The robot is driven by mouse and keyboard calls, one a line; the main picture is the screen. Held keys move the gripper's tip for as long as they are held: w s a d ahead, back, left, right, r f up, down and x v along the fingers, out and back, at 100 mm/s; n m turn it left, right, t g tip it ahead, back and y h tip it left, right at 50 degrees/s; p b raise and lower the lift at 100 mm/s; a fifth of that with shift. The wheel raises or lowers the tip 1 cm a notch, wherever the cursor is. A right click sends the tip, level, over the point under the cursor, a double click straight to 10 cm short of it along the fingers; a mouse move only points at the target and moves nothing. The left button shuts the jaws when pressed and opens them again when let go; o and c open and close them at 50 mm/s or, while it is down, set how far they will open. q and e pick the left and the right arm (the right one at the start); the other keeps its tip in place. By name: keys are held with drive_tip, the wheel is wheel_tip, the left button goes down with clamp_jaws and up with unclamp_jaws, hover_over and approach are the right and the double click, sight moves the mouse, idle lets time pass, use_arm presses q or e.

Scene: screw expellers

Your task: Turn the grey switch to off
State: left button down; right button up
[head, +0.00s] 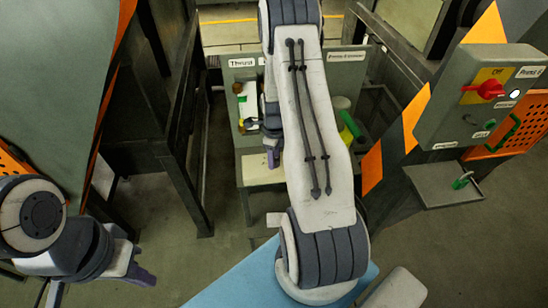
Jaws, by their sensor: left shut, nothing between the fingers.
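A grey control box (455,118) is at the right in the head view. On its face is a red rotary switch handle (488,89) over a yellow plate marked "Off" at the top. The handle lies roughly sideways. I cannot make out a separate grey switch handle. My right gripper (273,157) shows only a small purple part beside my large arm in the middle, well left of the box. The arm hides most of it.
A grey shelf (437,190) with a small green item (462,181) sits below the box. An orange mesh guard (520,130) is at the far right. A grey bin-like station (242,92) with bottles stands behind my arm. Dark metal frames stand at left; floor is open between.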

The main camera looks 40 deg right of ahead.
clamp_jaws()
